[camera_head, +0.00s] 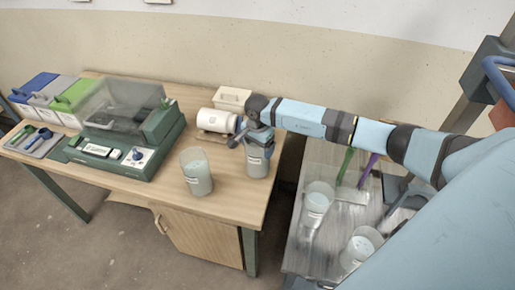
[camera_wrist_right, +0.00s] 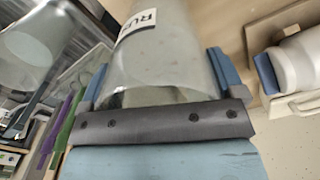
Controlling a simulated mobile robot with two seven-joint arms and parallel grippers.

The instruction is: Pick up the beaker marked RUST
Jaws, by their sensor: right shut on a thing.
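The beaker marked RUST (camera_head: 258,166) is a clear, labelled beaker near the right edge of the wooden table. In the right wrist view the beaker (camera_wrist_right: 165,55) sits between the blue fingers, and the letters "RU" show on its label (camera_wrist_right: 138,22). My right gripper (camera_head: 259,137) is shut on it, reaching in from the right; it also shows in the right wrist view (camera_wrist_right: 160,82). I cannot tell whether the beaker's base touches the table. A second labelled beaker (camera_head: 196,174) stands to its left. My left gripper is not in view.
A white jar (camera_head: 216,121) lies on its side on a rest behind the gripper, near a cream box (camera_head: 232,98). A green machine (camera_head: 122,135) fills the table's left half. On the grey bench at right stand two beakers, (camera_head: 318,201) being the nearer to the table.

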